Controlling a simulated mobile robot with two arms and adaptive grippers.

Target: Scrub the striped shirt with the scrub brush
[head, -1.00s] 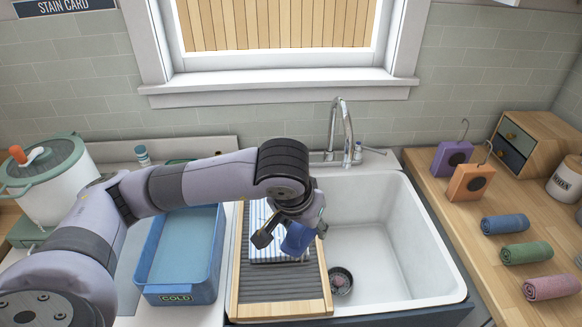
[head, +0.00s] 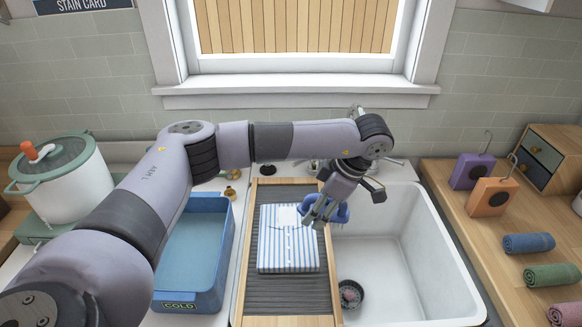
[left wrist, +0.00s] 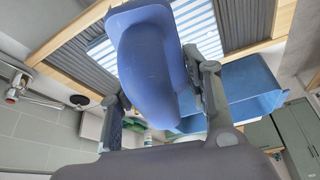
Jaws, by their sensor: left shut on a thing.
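The striped shirt (head: 287,249), folded into a blue-and-white rectangle, lies on the ribbed washboard (head: 262,302) beside the sink. My left gripper (head: 332,207) is shut on the blue scrub brush (head: 341,214), at the board's right edge next to the shirt's upper right corner. In the left wrist view the brush (left wrist: 150,65) sits between the fingers, with the striped shirt (left wrist: 205,38) partly behind it. I cannot tell whether the brush touches the shirt. My right gripper is not in view.
A blue basin marked COLD (head: 194,255) stands left of the washboard. The white sink basin (head: 400,255) is empty at right. The wooden counter (head: 488,262) holds rolled towels and purple and orange tags. A lidded white pot (head: 66,185) stands at left.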

